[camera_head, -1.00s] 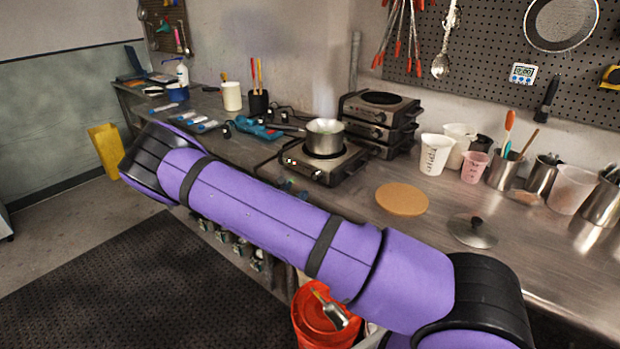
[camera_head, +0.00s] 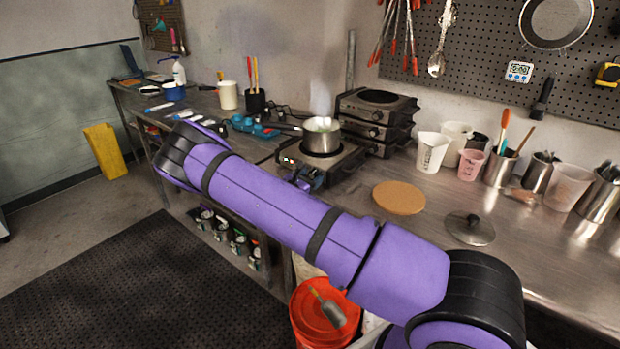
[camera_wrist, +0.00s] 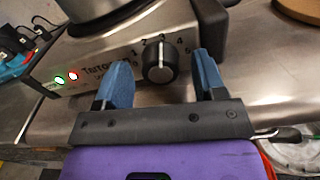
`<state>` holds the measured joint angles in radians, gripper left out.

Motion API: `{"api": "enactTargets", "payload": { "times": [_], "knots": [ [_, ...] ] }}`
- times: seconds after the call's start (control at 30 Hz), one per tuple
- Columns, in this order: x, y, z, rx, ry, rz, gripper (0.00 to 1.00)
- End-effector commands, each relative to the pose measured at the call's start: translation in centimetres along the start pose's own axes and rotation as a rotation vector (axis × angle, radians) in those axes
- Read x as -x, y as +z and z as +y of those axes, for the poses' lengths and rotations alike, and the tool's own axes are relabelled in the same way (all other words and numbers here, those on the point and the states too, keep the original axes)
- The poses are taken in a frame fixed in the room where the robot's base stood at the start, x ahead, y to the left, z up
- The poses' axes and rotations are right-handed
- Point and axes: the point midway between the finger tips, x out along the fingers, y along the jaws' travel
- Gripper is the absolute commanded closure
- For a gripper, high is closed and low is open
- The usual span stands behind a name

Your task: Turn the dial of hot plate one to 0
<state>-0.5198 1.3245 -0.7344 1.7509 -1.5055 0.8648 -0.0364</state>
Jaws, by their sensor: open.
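Hot plate one (camera_head: 328,165) stands near the front edge of the steel bench with a steaming saucepan (camera_head: 321,136) on it. In the wrist view its front panel (camera_wrist: 140,45) faces me, with a green and a red light lit at the left. The black dial (camera_wrist: 160,62) has a white mark pointing about straight up, near the 3. My gripper (camera_wrist: 160,82) is open, with one blue-padded finger on each side of the dial and visible gaps between. In the head view my gripper (camera_head: 301,178) is mostly hidden behind my purple arm.
Stacked hot plates (camera_head: 378,118) stand behind to the right. A round cork mat (camera_head: 399,197) and a pan lid (camera_head: 469,228) lie right of the hot plate. A blue-green item (camera_head: 252,127) lies to its left. An orange bucket (camera_head: 318,315) stands below the bench.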

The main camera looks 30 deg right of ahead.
Motion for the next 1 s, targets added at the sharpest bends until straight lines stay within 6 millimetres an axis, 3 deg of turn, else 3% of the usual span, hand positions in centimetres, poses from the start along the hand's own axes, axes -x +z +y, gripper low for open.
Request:
{"api": "enactTargets", "payload": {
  "times": [0.03,0.2,0.23,0.67,1.0],
  "knots": [
    [0.01,0.0,0.0,0.0,0.0,0.0,0.43],
    [0.02,0.0,0.0,0.0,0.0,0.0,0.82],
    [0.02,0.0,0.0,0.0,0.0,0.0,0.85],
    [0.04,-0.02,0.01,0.082,0.0,0.001,0.85],
    [0.02,-0.02,0.07,0.353,-0.001,0.001,0.85]
  ]
}}
